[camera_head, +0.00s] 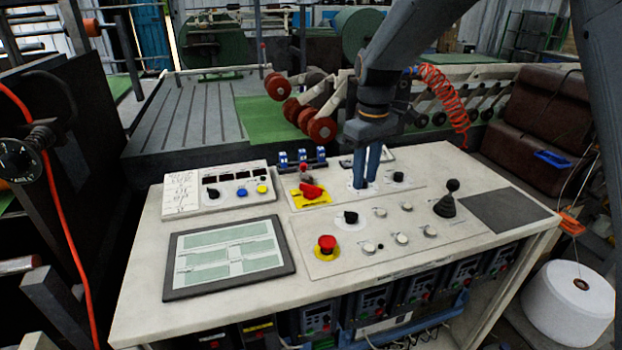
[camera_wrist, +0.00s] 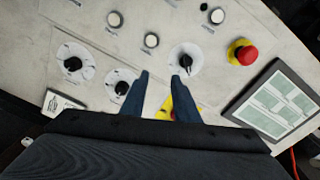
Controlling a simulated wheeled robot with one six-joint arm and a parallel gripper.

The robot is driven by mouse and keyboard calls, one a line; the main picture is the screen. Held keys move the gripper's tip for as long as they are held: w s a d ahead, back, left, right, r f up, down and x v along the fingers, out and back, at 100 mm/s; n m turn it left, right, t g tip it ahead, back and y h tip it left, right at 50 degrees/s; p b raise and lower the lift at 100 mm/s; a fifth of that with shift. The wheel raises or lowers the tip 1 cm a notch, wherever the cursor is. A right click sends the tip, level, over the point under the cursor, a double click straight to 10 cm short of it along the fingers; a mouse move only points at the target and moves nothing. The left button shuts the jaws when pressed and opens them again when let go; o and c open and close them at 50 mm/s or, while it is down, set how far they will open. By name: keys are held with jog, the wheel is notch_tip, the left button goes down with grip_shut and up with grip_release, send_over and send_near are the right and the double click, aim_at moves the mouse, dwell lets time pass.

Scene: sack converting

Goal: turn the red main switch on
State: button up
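The red main switch (camera_head: 312,191) is a red rotary handle on a yellow plate (camera_head: 297,199), on the light console left of my gripper in the head view. I cannot tell its on or off position. My gripper (camera_head: 366,182) points down, its blue fingers over a white dial disc to the right of the switch. In the wrist view my gripper (camera_wrist: 161,77) shows two fingers apart with nothing held. A piece of the switch's yellow plate (camera_wrist: 167,103) shows between them; the rest is hidden by the fingers and gripper body.
A red mushroom button (camera_head: 327,244) on a yellow base stands nearer the front. Black knobs (camera_head: 351,216), white buttons (camera_head: 402,239) and a joystick (camera_head: 447,204) surround the area. A flat screen (camera_head: 228,258) lies at left. Small blue parts (camera_head: 301,156) stand behind the switch.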

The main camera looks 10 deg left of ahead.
aim_at(311, 186)
jog(key=a+n, duration=0.1)
jog(key=a, duration=0.3)
jog(key=w+a+r+n, duration=0.1)
jog(key=a+n, duration=0.1)
jog(key=a, duration=0.3)
jog(key=w+a+n, duration=0.1)
jog(key=a, duration=0.4)
jog(key=shift+w+r+n+p, duration=0.2)
jog(key=shift+r+n+p, duration=0.1)
jog(key=shift+r, duration=0.05)
jog(key=shift+a+f, duration=0.15)
jog(key=shift+f, duration=0.1)
jog(key=shift+f+p, duration=1.45)
jog(key=shift+f, duration=2.1)
grip_shut()
